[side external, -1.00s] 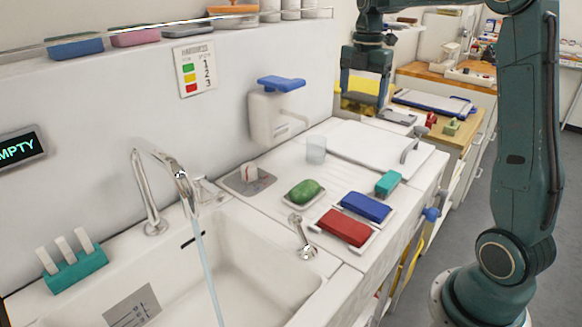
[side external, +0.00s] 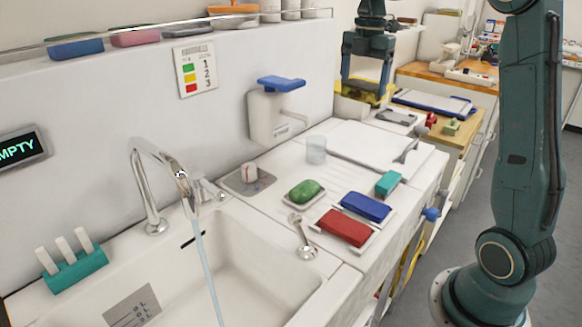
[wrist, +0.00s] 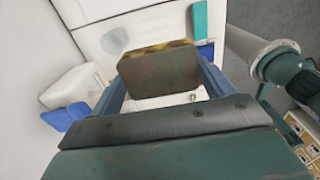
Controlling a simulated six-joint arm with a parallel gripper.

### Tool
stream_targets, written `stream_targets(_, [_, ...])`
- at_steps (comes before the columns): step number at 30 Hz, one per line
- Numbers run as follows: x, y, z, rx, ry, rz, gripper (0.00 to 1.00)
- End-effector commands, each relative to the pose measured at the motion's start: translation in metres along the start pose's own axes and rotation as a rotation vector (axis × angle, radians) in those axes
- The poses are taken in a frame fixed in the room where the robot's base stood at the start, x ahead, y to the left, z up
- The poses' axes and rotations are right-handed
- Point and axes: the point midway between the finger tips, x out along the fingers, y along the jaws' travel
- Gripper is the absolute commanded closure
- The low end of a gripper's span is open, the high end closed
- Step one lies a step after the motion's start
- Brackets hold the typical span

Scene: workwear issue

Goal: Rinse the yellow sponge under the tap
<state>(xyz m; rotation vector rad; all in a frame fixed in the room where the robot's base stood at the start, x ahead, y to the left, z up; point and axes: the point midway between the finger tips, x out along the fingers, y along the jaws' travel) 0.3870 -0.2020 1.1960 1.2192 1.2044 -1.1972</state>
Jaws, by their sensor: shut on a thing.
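My gripper (side external: 366,84) is shut on the yellow sponge (side external: 376,98), above the far end of the counter, behind the white board. In the wrist view the sponge (wrist: 158,70) sits between the fingers, a brownish-olive face towards the camera and a yellowish edge at its top. The tap (side external: 182,182) stands over the sink (side external: 245,245) in the left foreground of the side view. A stream of water runs from it into the sink. The sponge is well apart from the water. The fingers' far sides are hidden.
A white soap dispenser (side external: 264,118) with a blue lever is on the wall. On the counter lie a green sponge (side external: 305,191), a blue block (side external: 366,207), a red block (side external: 344,227), a teal block (side external: 389,183) and a clear cup (side external: 316,150). The white board (side external: 365,143) is bare.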

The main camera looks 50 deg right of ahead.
Motion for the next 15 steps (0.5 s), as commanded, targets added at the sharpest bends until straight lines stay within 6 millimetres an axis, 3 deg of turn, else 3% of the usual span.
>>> stream_targets(7, [-0.024,0.0,0.0,0.0,0.004,0.009,0.41])
stream_targets(15, [-0.025,0.012,-0.058,-0.007,0.028,0.044,0.41])
